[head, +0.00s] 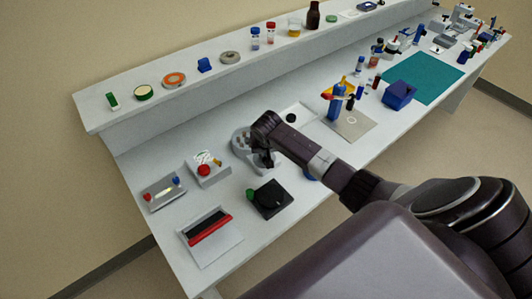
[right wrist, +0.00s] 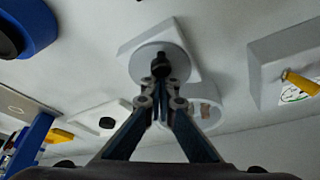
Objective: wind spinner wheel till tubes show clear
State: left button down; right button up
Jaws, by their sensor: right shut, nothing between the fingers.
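The spinner wheel (right wrist: 145,62) is a light grey disc on a pale square base in the right wrist view, with a black knob (right wrist: 160,66) standing up from it. Beside it is a pale round housing (right wrist: 208,100) with something brownish inside; I cannot make out whether tubes show clear. In the head view the grey spinner (head: 239,142) is partly hidden by my right arm. My right gripper (right wrist: 161,84) is shut and empty, its tips close to the knob; whether they touch it I cannot tell. It also shows in the head view (head: 268,160). My left gripper is out of view.
Near the spinner are a black box (head: 272,200) with a green knob, a white box with a red knob (head: 204,170), and a white tray with a black and red bar (head: 209,228). A blue stand (head: 335,108) is to the right. A raised shelf runs behind.

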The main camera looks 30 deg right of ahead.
jog(key=o, duration=0.5)
jog(key=shift+s+a+f, duration=0.3)
jog(key=shift+s+f, duration=0.1)
jog(key=shift+f, duration=0.05)
jog(key=o, duration=0.8)
jog(key=shift+d+f, duration=0.15)
jog(key=shift+f, duration=0.05)
jog(key=shift+c, duration=0.2)
jog(key=o, duration=0.7)
jog(key=shift+w+r, duration=0.1)
jog(key=shift+r, duration=0.1)
jog(key=shift+o, duration=0.5)
jog(key=shift+r, duration=0.15)
jog(key=shift+w+d, duration=0.1)
jog(key=shift+w, duration=0.05)
jog(key=v, duration=1.2)
